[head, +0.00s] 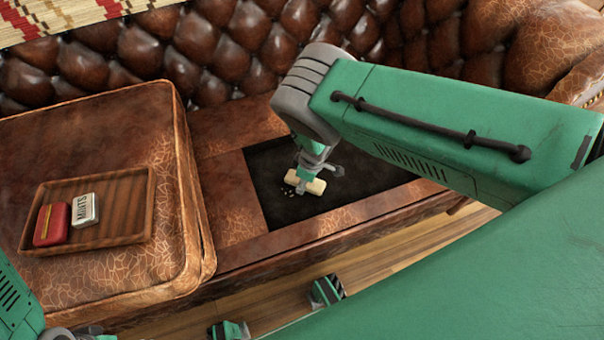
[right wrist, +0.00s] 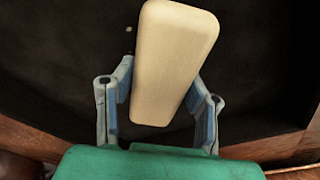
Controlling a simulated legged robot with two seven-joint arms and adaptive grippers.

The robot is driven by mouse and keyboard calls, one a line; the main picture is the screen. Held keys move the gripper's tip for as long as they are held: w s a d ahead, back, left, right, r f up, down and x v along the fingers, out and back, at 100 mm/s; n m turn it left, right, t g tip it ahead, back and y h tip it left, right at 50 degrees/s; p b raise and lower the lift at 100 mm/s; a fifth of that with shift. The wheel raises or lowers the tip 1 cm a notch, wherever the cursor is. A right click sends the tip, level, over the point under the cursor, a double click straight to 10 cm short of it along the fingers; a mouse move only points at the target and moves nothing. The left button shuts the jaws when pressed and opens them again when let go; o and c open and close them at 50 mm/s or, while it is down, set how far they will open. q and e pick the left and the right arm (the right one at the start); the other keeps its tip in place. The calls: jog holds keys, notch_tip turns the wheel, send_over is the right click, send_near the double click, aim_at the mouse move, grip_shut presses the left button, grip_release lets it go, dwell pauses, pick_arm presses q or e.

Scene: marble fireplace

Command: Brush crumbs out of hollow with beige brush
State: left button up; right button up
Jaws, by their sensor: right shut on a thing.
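The beige brush (head: 315,187) is a pale, rounded block held low in the dark hollow (head: 355,180) of the sofa seat. My right gripper (head: 308,175) is shut on it from above. In the right wrist view, the brush (right wrist: 175,60) is tilted between the two fingers of the gripper (right wrist: 165,85). Its bristles are hidden, and I cannot tell whether it touches the hollow's floor. A tiny pale crumb (right wrist: 128,29) also shows in the right wrist view.
A leather cushion (head: 110,110) at left bears a wooden tray (head: 120,192) with a red tin (head: 52,225) and a mints tin (head: 85,209). The tufted backrest (head: 170,45) stands behind. A leather rim (head: 330,222) edges the hollow's front. My right arm hides its right part.

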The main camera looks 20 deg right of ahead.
jog(key=shift+s+p, duration=0.55)
jog(key=shift+s, duration=0.55)
jog(key=shift+w+a+b, duration=0.15)
jog(key=shift+a+b, duration=0.4)
jog(key=shift+a, duration=0.35)
jog(key=w+b, duration=0.1)
jog(key=b, duration=0.1)
jog(key=w+b, duration=0.1)
jog(key=b, duration=0.1)
jog(key=shift+w+f, duration=0.2)
jog(key=shift+w, duration=0.15)
pick_arm(q)
jog(key=shift+f+b, duration=0.85)
jog(key=shift+f, duration=1.7)
pick_arm(e)
jog(key=shift+w+d+r, duration=0.1)
jog(key=shift+w+r, duration=0.05)
jog(key=shift+w, duration=0.35)
